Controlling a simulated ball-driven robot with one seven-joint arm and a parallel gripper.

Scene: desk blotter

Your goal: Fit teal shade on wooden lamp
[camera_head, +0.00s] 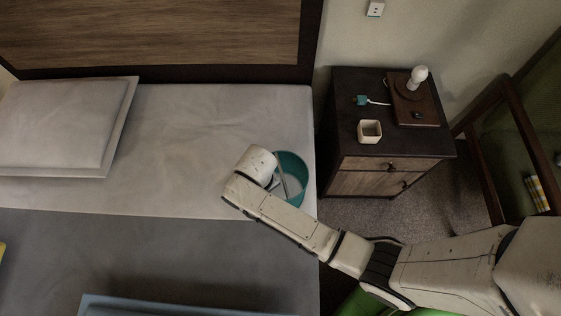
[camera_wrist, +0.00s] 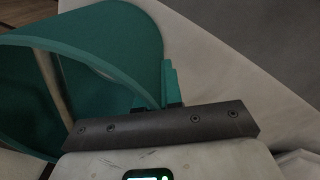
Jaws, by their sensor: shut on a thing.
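The teal shade (camera_head: 302,180) is at the right edge of the bed in the head view, its round opening facing up. Whether it rests on the bed or hangs just above it, I cannot tell. My gripper (camera_head: 277,180) is shut on the shade's rim. In the wrist view the shade (camera_wrist: 115,45) fills the upper left, with its rim between the fingers of my gripper (camera_wrist: 158,106).
The dark nightstand (camera_head: 345,95) also holds a cream square cup (camera_head: 370,131) and a small teal item (camera_head: 362,100) with a white cable. A wooden-framed green chair (camera_head: 515,130) stands at right. The bed (camera_head: 200,120) has a grey pillow (camera_head: 60,125).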

